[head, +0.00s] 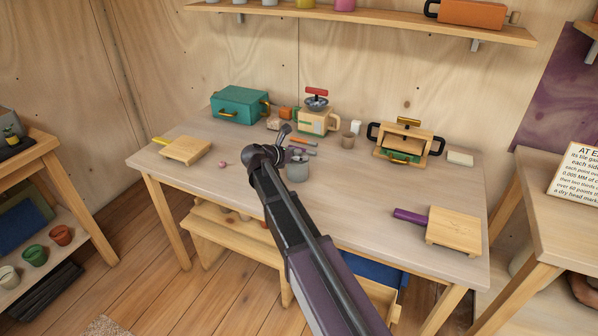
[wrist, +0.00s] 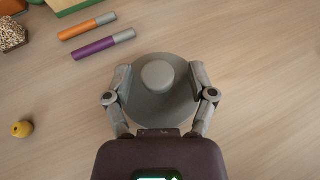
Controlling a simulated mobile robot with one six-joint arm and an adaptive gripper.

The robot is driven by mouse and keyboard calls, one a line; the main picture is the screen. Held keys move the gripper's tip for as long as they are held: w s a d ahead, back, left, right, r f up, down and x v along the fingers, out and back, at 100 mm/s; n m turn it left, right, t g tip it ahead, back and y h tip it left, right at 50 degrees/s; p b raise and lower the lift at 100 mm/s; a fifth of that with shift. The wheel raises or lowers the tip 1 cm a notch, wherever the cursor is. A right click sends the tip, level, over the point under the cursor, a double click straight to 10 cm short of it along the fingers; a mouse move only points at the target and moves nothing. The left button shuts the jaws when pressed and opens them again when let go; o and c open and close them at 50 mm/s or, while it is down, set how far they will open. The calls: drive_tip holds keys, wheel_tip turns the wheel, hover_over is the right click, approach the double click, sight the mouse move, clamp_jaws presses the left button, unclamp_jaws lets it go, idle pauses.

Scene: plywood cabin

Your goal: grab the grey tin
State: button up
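The grey tin (head: 298,172) stands upright on the workbench, just to the right of my gripper in the head view. In the wrist view it is a round grey lid with a knob (wrist: 157,75), seen from above. My gripper (wrist: 158,75) is open, with one finger on each side of the lid, close to its rim. It also shows in the head view (head: 290,143). I cannot tell whether the fingers touch the tin. My gripper's body hides the lid's near edge.
Orange (wrist: 88,27) and purple (wrist: 104,44) sticks lie beyond the tin to the left. A small yellow ball (wrist: 22,129) lies left. A teal case (head: 239,104), a scale-like machine (head: 317,121) and a wooden box (head: 405,146) stand along the back.

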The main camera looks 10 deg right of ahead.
clamp_jaws()
drive_tip(key=shift+r, duration=0.15)
drive_tip(key=shift+r+p, duration=1.8)
drive_tip(key=shift+p, duration=0.15)
drive_tip(key=s+a, duration=0.2)
drive_tip(key=s, duration=0.5)
drive_tip(key=s+a+r+p, duration=0.1)
drive_tip(key=s+a, duration=0.2)
drive_tip(key=s, duration=0.5)
drive_tip(key=shift+s, duration=0.15)
